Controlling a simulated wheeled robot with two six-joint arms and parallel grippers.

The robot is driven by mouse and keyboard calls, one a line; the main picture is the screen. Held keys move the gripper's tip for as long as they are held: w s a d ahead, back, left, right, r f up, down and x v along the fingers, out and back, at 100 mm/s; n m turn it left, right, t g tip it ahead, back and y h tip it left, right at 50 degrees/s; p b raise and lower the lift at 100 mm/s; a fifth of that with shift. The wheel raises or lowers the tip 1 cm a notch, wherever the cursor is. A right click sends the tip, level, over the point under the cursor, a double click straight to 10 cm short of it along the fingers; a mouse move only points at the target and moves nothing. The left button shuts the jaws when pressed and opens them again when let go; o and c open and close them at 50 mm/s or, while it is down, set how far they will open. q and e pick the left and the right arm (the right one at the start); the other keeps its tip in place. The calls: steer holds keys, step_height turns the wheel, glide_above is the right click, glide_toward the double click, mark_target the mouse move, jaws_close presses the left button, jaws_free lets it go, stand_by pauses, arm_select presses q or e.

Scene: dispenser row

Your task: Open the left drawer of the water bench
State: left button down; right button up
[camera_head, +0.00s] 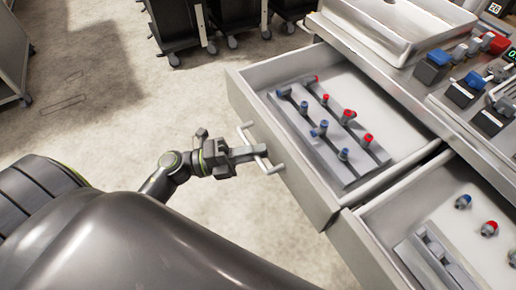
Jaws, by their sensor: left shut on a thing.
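The left drawer (335,75) of the water bench (403,85) stands well out from the bench front. Inside it lies a grey rack holding several red and blue capped fittings (326,128). The drawer has a pale bar handle (276,167) on its front. My left gripper (258,152) is shut on this handle, coming at it from the left. The parts of the handle between the fingers are hidden. My right gripper does not show in the view.
A second drawer (354,238) beside it, at the lower right, is also out, with a grey tray and loose capped fittings. A metal sink basin (395,28) and blue and red valves (433,64) are on the bench top. Dark wheeled bins (180,27) stand at the back. The floor on the left is mostly clear.

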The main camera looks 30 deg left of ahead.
arm_select(q)
steer(key=c, duration=1.5)
jaws_free()
steer(key=shift+o, duration=0.2)
